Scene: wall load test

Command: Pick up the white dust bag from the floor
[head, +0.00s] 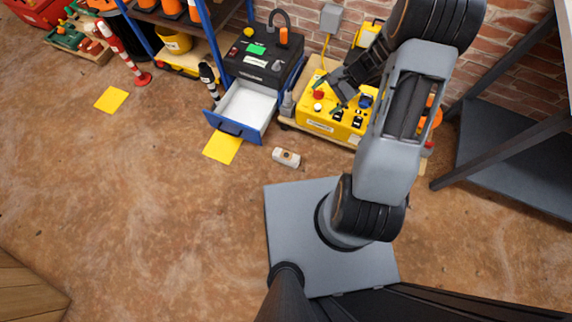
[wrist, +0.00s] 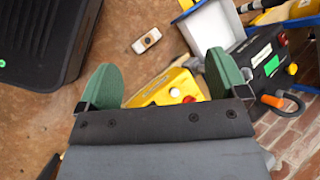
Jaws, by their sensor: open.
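The white dust bag (head: 286,157) is a small, pale, block-like thing with a dark round spot on its face. It lies on the brown floor in front of the open drawer and the yellow box, clear of both. It also shows in the wrist view (wrist: 146,41), near the top, beyond my fingertips. My gripper (wrist: 161,80) has two green fingers spread wide with nothing between them. In the head view my gripper (head: 334,88) is above the yellow box, up and to the right of the bag and apart from it.
An open blue drawer (head: 226,128) with a white inside juts out below a black case (head: 266,62). A yellow box (head: 320,124) with knobs stands on a low wooden board.

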